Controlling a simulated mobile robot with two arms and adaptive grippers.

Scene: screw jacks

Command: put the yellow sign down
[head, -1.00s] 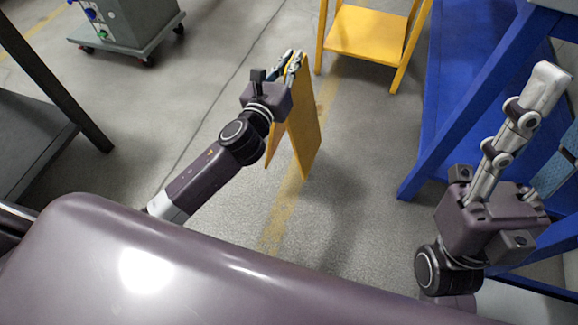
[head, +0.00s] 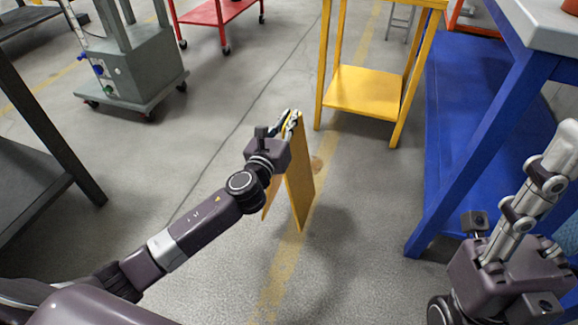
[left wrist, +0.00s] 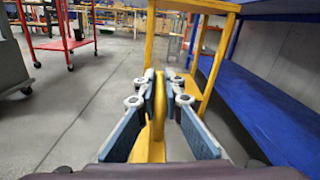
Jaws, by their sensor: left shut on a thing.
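The yellow sign (head: 301,185) is a folding A-shaped board, upright, with its two panels spread at the bottom. My left gripper (head: 291,122) is shut on its top edge. In the left wrist view the sign's top (left wrist: 158,105) stands between the two blue-padded fingers (left wrist: 160,95). The sign's lower edges are over the grey floor by the faded yellow line; I cannot tell whether they touch it. My right gripper (head: 555,165) is at the right edge of the head view, away from the sign, partly cut off.
A yellow shelf stand (head: 365,92) is just beyond the sign. A blue workbench (head: 470,130) stands to the right. A grey wheeled machine (head: 130,72) and a red cart (head: 215,12) are at the back left. The floor left of the sign is clear.

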